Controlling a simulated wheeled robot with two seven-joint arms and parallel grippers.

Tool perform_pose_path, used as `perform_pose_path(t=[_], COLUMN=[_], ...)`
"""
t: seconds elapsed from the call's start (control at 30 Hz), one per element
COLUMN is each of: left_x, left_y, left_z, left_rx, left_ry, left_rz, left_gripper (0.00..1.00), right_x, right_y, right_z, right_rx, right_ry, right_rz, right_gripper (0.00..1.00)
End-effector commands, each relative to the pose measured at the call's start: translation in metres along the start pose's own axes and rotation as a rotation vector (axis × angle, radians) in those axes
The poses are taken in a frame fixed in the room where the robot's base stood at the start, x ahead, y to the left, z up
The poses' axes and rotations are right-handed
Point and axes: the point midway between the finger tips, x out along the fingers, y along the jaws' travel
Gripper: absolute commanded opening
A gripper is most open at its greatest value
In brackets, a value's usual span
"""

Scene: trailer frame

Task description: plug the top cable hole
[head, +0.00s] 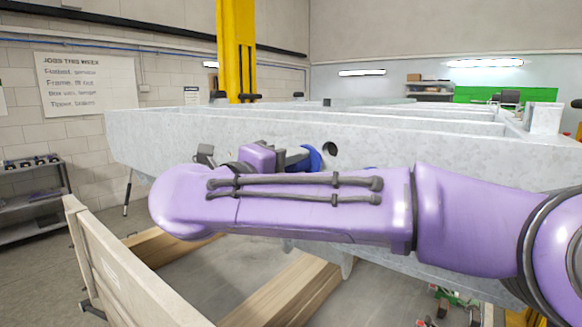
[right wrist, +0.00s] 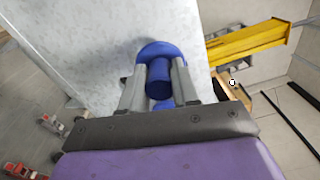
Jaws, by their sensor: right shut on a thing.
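My right gripper (head: 297,158) is shut on a blue plug (head: 313,158) near the side of the grey trailer frame (head: 430,150). A dark round hole (head: 330,149) shows in the frame's side just right of the plug. In the right wrist view the fingers (right wrist: 162,78) hold the plug (right wrist: 158,76) by its stem. Its wide blue head (right wrist: 160,49) faces the grey frame (right wrist: 85,50); I cannot tell whether they touch. A bit of blue (head: 344,168) shows below the hole, mostly hidden by my arm. My left gripper is out of view.
My right arm crosses the middle of the head view and hides part of the frame's side. A yellow post (head: 237,50) stands behind the frame. A wooden panel (head: 120,262) and timber beams (head: 285,290) are below. A shelf rack (head: 30,195) stands at the left.

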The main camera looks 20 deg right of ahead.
Motion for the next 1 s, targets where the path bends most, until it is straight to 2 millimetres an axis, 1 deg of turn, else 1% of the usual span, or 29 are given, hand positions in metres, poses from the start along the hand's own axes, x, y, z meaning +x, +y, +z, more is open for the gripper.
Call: perform_pose_path(t=[0.5,0.63,0.83,1.0], left_x=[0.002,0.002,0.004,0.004], left_y=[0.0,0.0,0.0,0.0], left_z=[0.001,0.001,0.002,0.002], left_rx=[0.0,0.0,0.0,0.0], left_ry=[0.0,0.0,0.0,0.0], left_rz=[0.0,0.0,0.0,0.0], left_gripper=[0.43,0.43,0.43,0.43], right_x=[0.018,0.018,0.009,0.008], right_y=[0.0,-0.001,-0.001,0.0], right_z=[-0.002,-0.002,-0.002,-0.001], right_rx=[0.002,0.003,0.003,0.002], right_ry=[0.005,0.006,0.007,0.006], right_rz=[-0.001,-0.002,-0.002,0.0], right_gripper=[0.0,0.0,0.0,0.0])
